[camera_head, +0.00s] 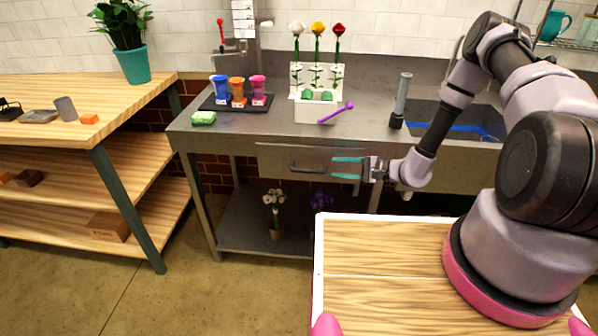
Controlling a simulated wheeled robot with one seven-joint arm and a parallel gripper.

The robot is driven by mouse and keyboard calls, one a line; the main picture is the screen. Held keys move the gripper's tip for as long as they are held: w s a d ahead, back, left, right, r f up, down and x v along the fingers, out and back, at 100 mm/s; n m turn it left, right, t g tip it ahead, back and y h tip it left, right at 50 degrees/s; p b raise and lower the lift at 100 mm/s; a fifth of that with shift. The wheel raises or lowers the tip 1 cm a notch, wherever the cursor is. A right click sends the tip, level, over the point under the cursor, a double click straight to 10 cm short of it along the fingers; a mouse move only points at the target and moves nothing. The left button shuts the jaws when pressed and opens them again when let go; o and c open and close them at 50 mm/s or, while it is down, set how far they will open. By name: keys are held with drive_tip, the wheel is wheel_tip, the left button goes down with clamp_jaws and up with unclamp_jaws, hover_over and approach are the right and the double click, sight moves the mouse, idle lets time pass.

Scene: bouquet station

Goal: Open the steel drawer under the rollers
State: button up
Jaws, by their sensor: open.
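The steel drawer (270,160) is under the steel counter, left of centre, and looks shut, flush with the counter front. Its dark bar handle (308,167) runs level across the front. My gripper (334,168) has two teal fingers, one above the other, spread open and pointing left. The fingertips are at about the handle's height, just right of its right end in the picture. I cannot tell whether they touch the handle or how far in front of it they are. No rollers can be clearly made out.
Potted flowers (274,215) stand on the shelf below. A wooden table (60,120) is at left.

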sight(315, 172)
drive_tip(key=shift+m+t, duration=0.3)
drive_tip(key=x, duration=0.4)
drive_tip(key=f+x, duration=0.1)
drive_tip(key=x, duration=0.3)
drive_tip(key=f+x, duration=0.1)
drive_tip(key=x, duration=0.3)
drive_tip(key=shift+s+d+f, duration=0.1)
drive_tip(key=shift+s+d, duration=0.05)
drive_tip(key=shift+s, duration=0.25)
drive_tip(key=shift+c, duration=0.3)
clamp_jaws()
idle(0.3)
